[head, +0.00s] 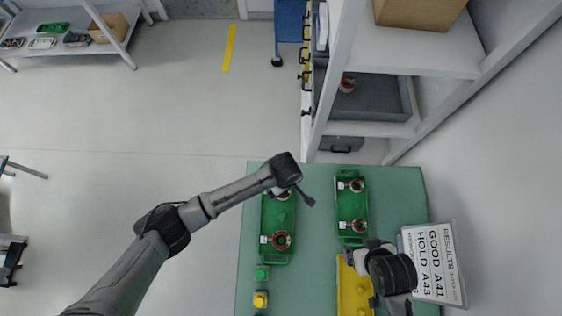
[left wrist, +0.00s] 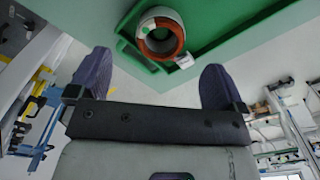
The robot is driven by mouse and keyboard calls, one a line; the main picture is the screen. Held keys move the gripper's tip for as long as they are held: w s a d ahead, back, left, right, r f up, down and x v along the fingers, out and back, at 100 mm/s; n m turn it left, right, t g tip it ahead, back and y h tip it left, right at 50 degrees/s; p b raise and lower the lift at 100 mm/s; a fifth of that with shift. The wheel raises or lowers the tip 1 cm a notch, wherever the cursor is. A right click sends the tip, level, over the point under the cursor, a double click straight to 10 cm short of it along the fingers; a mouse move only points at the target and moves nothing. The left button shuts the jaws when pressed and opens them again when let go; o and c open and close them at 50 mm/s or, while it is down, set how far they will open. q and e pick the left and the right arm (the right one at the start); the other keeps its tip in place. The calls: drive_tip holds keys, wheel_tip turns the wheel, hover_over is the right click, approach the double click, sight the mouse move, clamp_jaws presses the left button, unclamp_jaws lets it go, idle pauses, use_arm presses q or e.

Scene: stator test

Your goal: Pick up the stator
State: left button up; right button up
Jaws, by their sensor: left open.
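Several stators, rings with copper-coloured windings, sit in two green trays on the green table. In the left tray (head: 266,215), one stator (head: 282,240) is at the near end. Another (head: 284,195) is at the far end, partly hidden under my left gripper (head: 297,193). The right tray (head: 348,205) holds a far stator (head: 356,185) and a near one (head: 358,225). In the left wrist view, my left gripper (left wrist: 155,82) is open and empty, its fingers apart, with a stator (left wrist: 160,38) in a green tray beyond them. My right gripper (head: 358,258) is over the yellow tray; its jaws are unclear.
A yellow tray (head: 346,290) lies under my right arm. A results sign (head: 433,262) is at the table's right. Green (head: 262,273) and yellow (head: 260,299) buttons are at the left edge. A shelf behind has a grey bin (head: 385,95) with a stator (head: 347,84).

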use_arm(q)
drive_tip(key=shift+a+f, duration=0.15)
drive_tip(key=shift+f, duration=3)
drive_tip(key=c, duration=1.2)
drive_tip(key=shift+c, duration=0.3)
drive_tip(key=shift+r, duration=0.15)
